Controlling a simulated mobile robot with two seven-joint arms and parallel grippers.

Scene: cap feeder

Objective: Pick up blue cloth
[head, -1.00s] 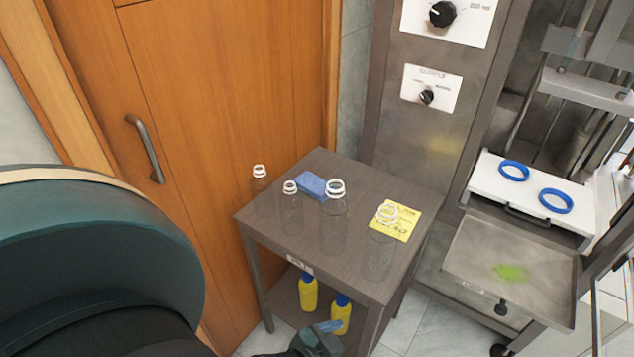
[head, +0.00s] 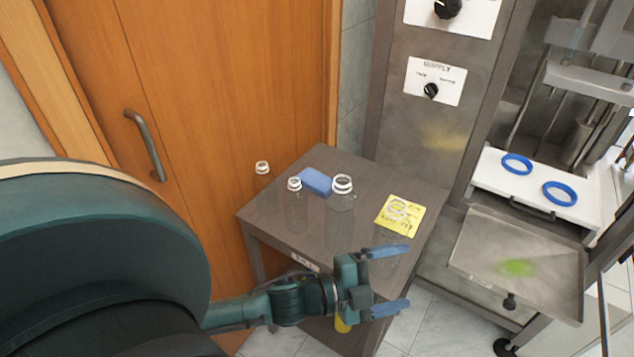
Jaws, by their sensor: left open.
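The blue cloth (head: 316,181) is a small folded block lying on the back part of the brown side table (head: 270,222). It sits behind the clear bottles, and a bottle at its right covers a little of it. My left gripper (head: 398,278) is in front of the table's front edge, lower in the picture than the cloth and apart from it. Its two blue fingers are spread and point right, with nothing between them. My right gripper is not in view.
Several clear bottles with white necks, such as this one (head: 340,215), stand on the table. A yellow note (head: 400,212) lies at the right. The steel machine (head: 420,130) stands behind, with a white shelf holding two blue rings (head: 560,194). A wooden door (head: 220,90) is at left.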

